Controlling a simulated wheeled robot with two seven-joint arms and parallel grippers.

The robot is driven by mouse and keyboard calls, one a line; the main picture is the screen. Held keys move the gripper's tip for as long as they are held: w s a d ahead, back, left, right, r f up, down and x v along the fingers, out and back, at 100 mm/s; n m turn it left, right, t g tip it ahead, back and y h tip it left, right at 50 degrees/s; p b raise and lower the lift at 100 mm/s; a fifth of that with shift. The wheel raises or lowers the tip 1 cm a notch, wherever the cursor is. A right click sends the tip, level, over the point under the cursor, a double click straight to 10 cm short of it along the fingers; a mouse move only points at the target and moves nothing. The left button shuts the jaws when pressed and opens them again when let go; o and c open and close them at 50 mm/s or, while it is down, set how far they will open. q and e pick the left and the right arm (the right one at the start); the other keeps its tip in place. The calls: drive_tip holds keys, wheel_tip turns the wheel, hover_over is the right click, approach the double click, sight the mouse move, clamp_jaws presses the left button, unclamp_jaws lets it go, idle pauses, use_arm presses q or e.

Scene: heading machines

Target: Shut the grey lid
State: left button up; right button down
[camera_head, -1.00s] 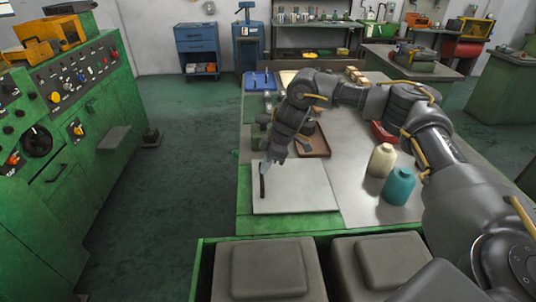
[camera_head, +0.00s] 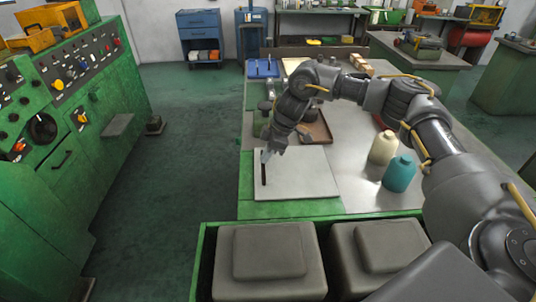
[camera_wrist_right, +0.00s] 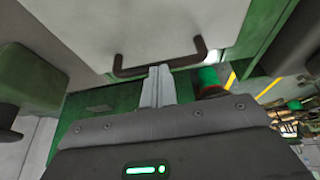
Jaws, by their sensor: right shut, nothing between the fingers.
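The grey lid (camera_head: 305,178) is a pale flat panel on the front part of the green bench, with a dark bar handle (camera_head: 264,176) along its left edge. In the head view it looks about level; I cannot tell whether it is fully seated. My right gripper (camera_head: 267,156) is shut and empty, its tips by the far end of the handle. In the right wrist view the shut fingers (camera_wrist_right: 160,72) point at the handle (camera_wrist_right: 160,65), close to its bar; contact is not clear. The lid (camera_wrist_right: 180,25) fills the top there. My left gripper is not in view.
A cream bottle (camera_head: 384,148) and a teal bottle (camera_head: 399,174) stand right of the lid. A brown tray (camera_head: 316,130) lies behind it. Grey blocks (camera_head: 268,262) sit in a green-rimmed box in front.

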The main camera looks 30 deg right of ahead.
drive_tip(key=p+v, duration=0.2)
drive_tip(key=v, duration=1.2)
drive_tip(key=shift+w+a+r, duration=0.2)
drive_tip(key=shift+w+a, duration=0.1)
drive_tip(key=shift+w+f, duration=0.1)
